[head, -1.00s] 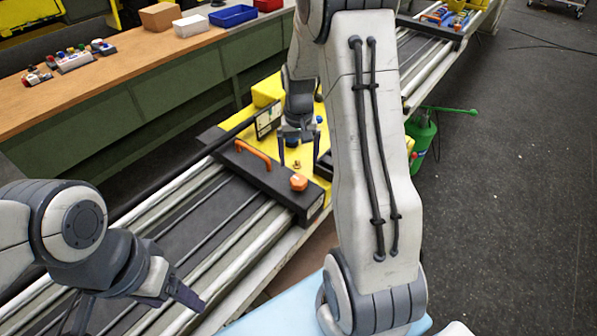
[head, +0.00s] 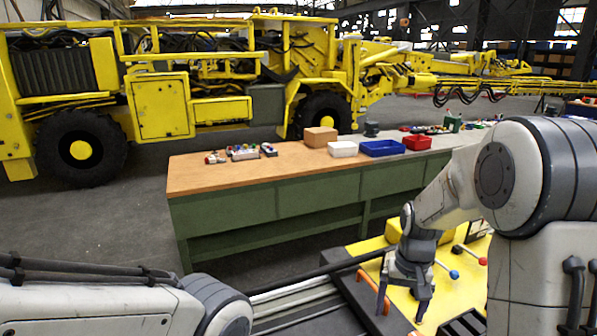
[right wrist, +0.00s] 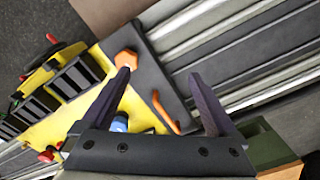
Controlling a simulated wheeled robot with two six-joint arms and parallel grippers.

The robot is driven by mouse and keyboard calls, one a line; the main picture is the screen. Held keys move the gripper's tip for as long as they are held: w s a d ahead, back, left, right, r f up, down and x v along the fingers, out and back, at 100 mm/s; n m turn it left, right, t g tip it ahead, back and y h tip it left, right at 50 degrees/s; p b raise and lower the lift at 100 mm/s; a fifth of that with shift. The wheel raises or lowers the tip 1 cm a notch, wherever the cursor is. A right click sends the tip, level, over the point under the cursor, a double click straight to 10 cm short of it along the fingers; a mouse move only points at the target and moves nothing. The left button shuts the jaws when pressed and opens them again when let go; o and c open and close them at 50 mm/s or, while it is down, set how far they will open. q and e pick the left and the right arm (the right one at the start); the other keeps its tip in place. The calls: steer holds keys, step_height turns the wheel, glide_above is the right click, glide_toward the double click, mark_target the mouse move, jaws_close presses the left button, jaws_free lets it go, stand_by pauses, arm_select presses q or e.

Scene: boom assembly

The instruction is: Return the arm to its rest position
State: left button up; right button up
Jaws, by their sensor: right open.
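My right arm crosses the right side of the head view. Its gripper (head: 402,306) points down over the yellow plate (head: 455,290) of the boom assembly, with the fingers apart and nothing between them. A blue knob (right wrist: 119,123) shows close to one finger. My left arm shows at the lower left of the head view, but its gripper is out of frame.
A workbench (head: 230,180) stands beyond the boom, with a cardboard box (head: 320,136), a white bin (head: 343,149), a blue bin (head: 382,148) and a red bin (head: 417,142). A yellow machine (head: 160,90) stands behind. Grey floor (head: 90,225) is open at left.

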steer(key=s+a+r+n+b, duration=0.15)
steer(key=s+a+n, duration=0.35)
steer(key=a, duration=0.7)
steer(key=s+a+n+b, duration=0.1)
steer(key=s+a, duration=0.3)
steer(key=s, duration=0.5)
steer(key=s+a+n, duration=0.3)
steer(key=s+n, duration=0.1)
steer(key=s, duration=0.4)
steer(key=shift+s+a+r+y+b, duration=0.15)
steer(key=shift+s+a+y+b, duration=0.2)
steer(key=shift+s+y+b, duration=0.05)
